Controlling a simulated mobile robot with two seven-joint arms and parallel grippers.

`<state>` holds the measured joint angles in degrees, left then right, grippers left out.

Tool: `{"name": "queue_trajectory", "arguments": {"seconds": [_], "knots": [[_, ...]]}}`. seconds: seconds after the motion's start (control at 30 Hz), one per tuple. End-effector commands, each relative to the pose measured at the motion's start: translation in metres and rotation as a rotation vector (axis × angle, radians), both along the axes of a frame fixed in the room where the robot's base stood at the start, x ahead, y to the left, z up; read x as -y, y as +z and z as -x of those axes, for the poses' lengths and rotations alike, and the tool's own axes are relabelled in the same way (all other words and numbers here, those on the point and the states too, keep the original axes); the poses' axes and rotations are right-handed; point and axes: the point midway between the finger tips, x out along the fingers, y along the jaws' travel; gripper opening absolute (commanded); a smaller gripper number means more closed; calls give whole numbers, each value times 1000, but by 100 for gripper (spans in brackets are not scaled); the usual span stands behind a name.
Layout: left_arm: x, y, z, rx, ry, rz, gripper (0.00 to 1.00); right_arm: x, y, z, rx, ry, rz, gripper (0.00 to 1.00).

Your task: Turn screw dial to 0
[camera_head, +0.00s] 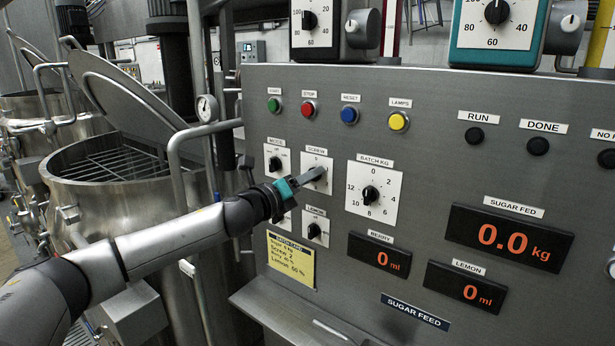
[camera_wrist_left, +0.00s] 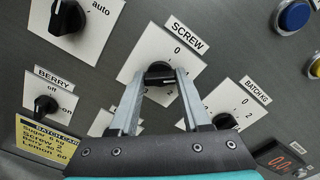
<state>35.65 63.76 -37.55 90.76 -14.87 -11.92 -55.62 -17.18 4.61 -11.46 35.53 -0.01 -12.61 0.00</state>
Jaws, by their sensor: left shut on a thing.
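The screw dial is a black knob (camera_wrist_left: 159,70) on a white square plate (camera_wrist_left: 134,62) under the SCREW label, left of the batch kg dial on the grey panel. In the head view its plate (camera_head: 317,161) is partly covered by my left gripper (camera_head: 316,174). In the left wrist view, my left gripper (camera_wrist_left: 160,78) is shut on the screw knob, one finger on each side. A 0 shows above the knob. The fingers hide part of the scale, and I cannot tell which mark the knob points to. My right gripper is not in view.
The batch kg dial (camera_head: 370,193) is close on the right, the mode dial (camera_head: 276,163) on the left, and the lemon dial (camera_head: 314,230) below. Coloured buttons sit above. A yellow batch card (camera_head: 290,259) reads "Screw 2". A mixer vessel (camera_head: 120,195) stands at left.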

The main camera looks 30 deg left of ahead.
Motion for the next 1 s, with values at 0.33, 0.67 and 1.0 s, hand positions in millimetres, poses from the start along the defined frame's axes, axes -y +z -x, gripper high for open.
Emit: {"name": "queue_trajectory", "arguments": {"seconds": [0.33,0.67,1.0], "knots": [[0,1,0,-28,1,325,0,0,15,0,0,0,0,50],[0,1,0,-50,2,616,0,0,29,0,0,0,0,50],[0,0,0,-64,1,808,0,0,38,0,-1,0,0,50]]}}
